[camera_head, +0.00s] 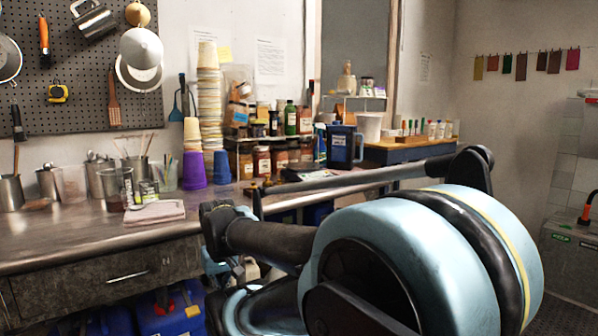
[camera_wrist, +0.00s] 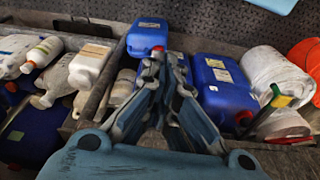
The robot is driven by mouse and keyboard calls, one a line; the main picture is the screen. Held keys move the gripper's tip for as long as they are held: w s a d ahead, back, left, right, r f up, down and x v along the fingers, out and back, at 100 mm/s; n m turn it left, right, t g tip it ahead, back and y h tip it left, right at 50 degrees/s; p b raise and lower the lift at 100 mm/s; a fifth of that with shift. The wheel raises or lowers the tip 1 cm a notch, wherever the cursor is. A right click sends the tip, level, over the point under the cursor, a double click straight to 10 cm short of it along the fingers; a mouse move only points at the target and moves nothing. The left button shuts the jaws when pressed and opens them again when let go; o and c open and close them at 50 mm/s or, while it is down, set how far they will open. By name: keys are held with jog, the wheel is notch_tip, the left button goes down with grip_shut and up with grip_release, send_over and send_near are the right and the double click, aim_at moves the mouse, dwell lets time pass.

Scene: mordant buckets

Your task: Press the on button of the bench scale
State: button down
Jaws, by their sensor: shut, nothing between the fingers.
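I cannot make out the bench scale or its on button for certain. A dark flat object (camera_head: 308,173) lies on the bench in the head view, left of the blue jug, partly hidden behind my arm; I cannot tell what it is. My gripper (camera_wrist: 165,60) shows in the wrist view with its fingers together and nothing between them. It points toward containers below the bench, near a blue canister (camera_wrist: 147,36). In the head view my arm fills the lower right, and I cannot clearly see the fingertips.
The metal bench (camera_head: 60,245) carries a folded cloth (camera_head: 154,212), metal pots, purple cups (camera_head: 194,170), stacked cups (camera_head: 208,110) and jars. A blue jug (camera_head: 343,147) stands at the right. Another blue canister (camera_wrist: 222,88) and white bottles (camera_wrist: 90,62) flank my gripper.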

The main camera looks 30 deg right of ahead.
jog(key=w+d+r+m+t+h, duration=0.1)
jog(key=w+d+r+m+h, duration=0.3)
jog(key=w+d+r+m, duration=1.1)
jog(key=w+d+r+m+h, duration=0.1)
jog(key=w+d+r, duration=0.4)
jog(key=d, duration=0.5)
jog(key=w+d+r+m+h, duration=0.1)
jog(key=w+d+r+h, duration=0.1)
jog(key=w+d+r, duration=0.4)
jog(key=w+d+r+m+h, duration=0.1)
jog(key=w+d+r, duration=0.4)
jog(key=w+d, duration=0.6)
jog(key=d, duration=0.2)
jog(key=shift+w+d+r+m+h, duration=0.2)
jog(key=shift+d+m+h, duration=0.1)
jog(key=shift+d+h, duration=0.1)
jog(key=shift+f, duration=0.1)
